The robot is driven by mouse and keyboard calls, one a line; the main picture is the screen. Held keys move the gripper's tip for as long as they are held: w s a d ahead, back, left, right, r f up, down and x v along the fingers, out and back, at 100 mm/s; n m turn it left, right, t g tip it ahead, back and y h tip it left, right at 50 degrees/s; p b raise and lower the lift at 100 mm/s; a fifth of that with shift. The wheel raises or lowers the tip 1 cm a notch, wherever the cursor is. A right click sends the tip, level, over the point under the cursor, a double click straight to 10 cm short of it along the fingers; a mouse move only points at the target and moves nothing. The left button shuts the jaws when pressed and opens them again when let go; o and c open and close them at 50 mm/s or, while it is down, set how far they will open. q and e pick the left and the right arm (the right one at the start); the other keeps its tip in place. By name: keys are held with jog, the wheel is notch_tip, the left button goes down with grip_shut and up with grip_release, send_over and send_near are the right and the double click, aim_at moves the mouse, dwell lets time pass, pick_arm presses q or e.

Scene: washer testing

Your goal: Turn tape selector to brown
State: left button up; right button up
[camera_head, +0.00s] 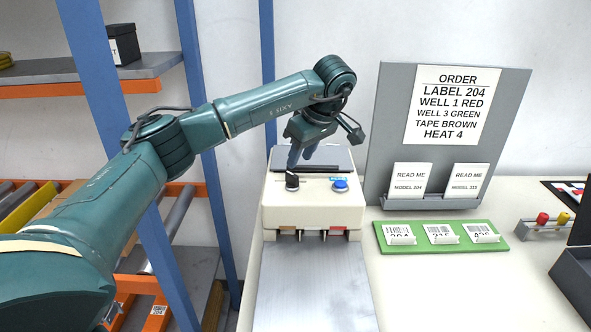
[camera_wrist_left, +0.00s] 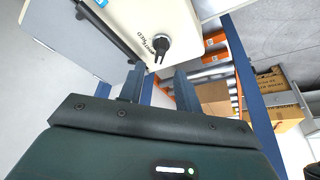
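The tape machine (camera_head: 312,212) is a cream box on the table with a black selector knob (camera_head: 292,181) on its top left and a blue button (camera_head: 340,185) on its top right. The knob also shows in the left wrist view (camera_wrist_left: 160,44), with small lettering beside it that I cannot read surely. My left gripper (camera_head: 301,156) is above and just behind the knob, its fingers pointing down. In the left wrist view its fingers (camera_wrist_left: 159,86) are apart with nothing between them, and the knob lies beyond their tips. My right gripper is not in view.
An order sheet (camera_head: 458,105) on a grey board reads TAPE BROWN. A green tray (camera_head: 443,248) with label cards lies to the right of the machine. A metal plate (camera_head: 312,290) lies in front of it. Blue shelf posts (camera_head: 118,110) stand at left.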

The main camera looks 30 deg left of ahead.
pick_arm(q)
jog(key=v, duration=0.6)
jog(key=shift+r, duration=0.35)
jog(key=shift+d, duration=0.15)
jog(key=shift+s+f, duration=0.1)
jog(key=shift+s, duration=0.05)
